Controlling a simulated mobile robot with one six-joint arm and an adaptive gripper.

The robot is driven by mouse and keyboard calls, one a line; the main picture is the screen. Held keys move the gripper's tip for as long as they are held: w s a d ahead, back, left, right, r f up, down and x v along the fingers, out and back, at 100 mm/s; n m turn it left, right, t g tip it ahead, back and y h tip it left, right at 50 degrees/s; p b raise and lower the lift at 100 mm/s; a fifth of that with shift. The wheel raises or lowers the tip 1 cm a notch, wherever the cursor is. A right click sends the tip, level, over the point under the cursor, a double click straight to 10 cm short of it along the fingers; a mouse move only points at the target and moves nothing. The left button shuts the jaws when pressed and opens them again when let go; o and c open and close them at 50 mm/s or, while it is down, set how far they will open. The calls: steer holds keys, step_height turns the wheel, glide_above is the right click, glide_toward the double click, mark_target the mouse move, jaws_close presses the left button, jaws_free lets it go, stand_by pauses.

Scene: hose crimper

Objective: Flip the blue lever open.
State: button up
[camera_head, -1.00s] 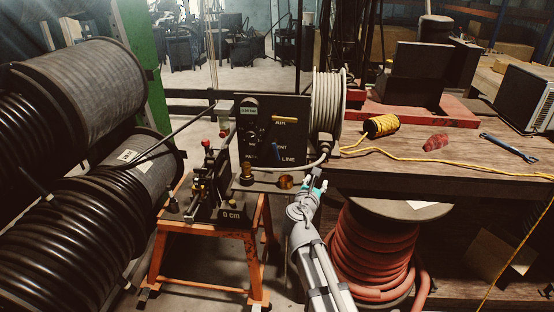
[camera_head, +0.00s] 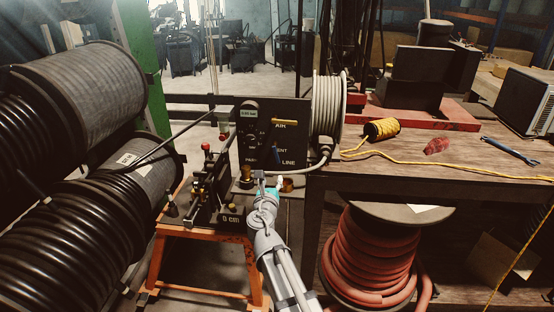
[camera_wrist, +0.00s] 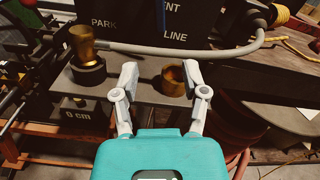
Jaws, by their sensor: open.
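The blue lever (camera_head: 275,155) is on the lower part of a black upright panel (camera_head: 254,130). Its lower end is near the word LINE, between letters ending in "ENT" and the word PARK. In the wrist view only a dark blue strip of the lever (camera_wrist: 160,14) shows at the top edge. My gripper (camera_head: 269,182) is in front of the panel, below the lever and apart from it.
A yellow lever (camera_head: 285,122) is higher on the panel. A brass post (camera_wrist: 84,45) and a brass cup (camera_wrist: 173,82) stand on the ledge below. A grey hose (camera_wrist: 180,50) crosses before the panel. The wooden bench (camera_head: 420,165) is at right.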

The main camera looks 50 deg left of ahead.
mark_target(277, 159)
steer(key=x, duration=1.3)
steer(key=shift+w+a, duration=0.2)
steer(key=shift+c, duration=0.2)
jaws_close()
